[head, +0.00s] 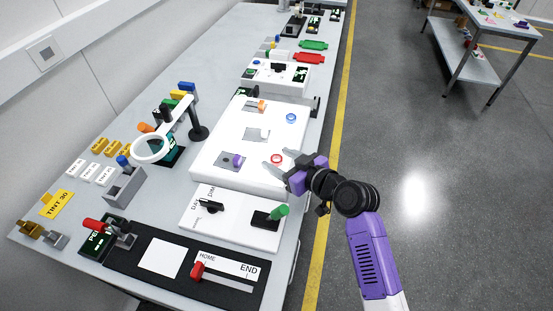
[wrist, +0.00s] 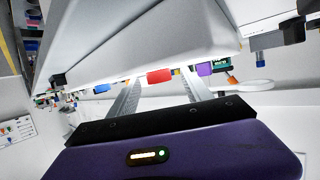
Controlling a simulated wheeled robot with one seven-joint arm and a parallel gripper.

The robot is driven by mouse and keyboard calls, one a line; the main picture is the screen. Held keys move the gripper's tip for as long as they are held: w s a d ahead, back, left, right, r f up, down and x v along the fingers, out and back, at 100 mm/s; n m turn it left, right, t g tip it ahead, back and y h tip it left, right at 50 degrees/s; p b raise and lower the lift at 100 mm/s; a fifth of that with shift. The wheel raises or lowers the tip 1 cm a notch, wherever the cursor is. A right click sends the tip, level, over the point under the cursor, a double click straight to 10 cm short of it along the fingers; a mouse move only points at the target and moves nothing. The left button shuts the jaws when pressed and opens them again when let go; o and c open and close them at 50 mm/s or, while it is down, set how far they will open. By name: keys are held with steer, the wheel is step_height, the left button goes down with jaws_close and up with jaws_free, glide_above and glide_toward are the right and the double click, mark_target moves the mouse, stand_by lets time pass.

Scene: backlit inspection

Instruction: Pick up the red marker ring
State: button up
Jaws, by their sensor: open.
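The red marker ring (head: 276,162) lies on the white panel (head: 220,177) near its right edge. My gripper (head: 268,159) is open with its two fingers at the ring, low over the panel. In the wrist view the red ring (wrist: 160,76) shows as a red block shape between the two fingers. I cannot tell whether either finger touches it. Nothing is held.
A blue ring (head: 291,118) lies farther back on the panel. Blocks in purple (head: 239,160), white (head: 265,134) and orange (head: 262,105) sit on grey squares. A ring magnifier (head: 150,149) stands left. Open floor lies right of the bench.

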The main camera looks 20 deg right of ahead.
jaws_close()
steer(key=shift+r, duration=0.1)
